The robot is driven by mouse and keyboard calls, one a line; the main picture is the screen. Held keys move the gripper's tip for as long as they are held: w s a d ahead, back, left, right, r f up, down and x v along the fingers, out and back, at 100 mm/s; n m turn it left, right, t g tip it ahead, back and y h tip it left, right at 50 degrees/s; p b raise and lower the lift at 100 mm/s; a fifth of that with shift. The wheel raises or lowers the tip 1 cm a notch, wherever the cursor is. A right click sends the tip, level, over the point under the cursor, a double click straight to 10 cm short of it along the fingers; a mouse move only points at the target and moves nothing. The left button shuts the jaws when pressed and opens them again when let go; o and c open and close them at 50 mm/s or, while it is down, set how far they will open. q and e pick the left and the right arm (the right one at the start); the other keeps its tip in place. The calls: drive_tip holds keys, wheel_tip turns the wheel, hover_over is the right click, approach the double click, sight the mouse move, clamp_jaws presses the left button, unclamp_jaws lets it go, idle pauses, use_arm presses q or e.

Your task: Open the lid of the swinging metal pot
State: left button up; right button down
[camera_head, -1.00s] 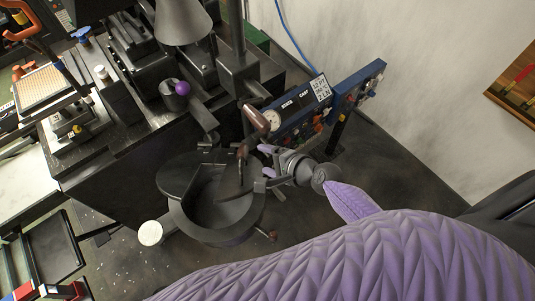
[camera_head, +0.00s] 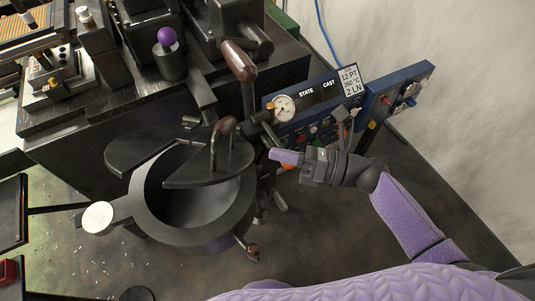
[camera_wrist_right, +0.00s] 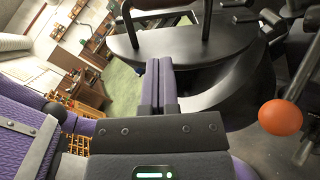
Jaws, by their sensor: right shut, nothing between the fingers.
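The dark metal pot (camera_head: 237,218) has a thick round rim. Its hollow inside shows at the front. A dark lid plate (camera_head: 205,170) with an upright bent handle (camera_head: 214,145) covers the back part of the pot, and a second flat dark plate (camera_head: 130,150) extends at the back left. My right gripper (camera_head: 272,154) is shut and empty, to the right of the lid handle and apart from it. In the right wrist view, the shut purple fingers (camera_wrist_right: 158,75) point toward the dark lid plate (camera_wrist_right: 190,45). My left gripper is not in view.
A brown-handled lever (camera_head: 238,62) rises behind the pot. A gauge (camera_head: 284,108) and blue control panel (camera_head: 320,100) stand behind my right gripper. A white disc (camera_head: 97,216) sticks out at the pot's left.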

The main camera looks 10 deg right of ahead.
sight(237, 157)
drive_tip(key=x, duration=0.8)
drive_tip(key=shift+r, duration=0.15)
drive_tip(key=shift+w+a, duration=0.2)
drive_tip(key=shift+a, duration=0.3)
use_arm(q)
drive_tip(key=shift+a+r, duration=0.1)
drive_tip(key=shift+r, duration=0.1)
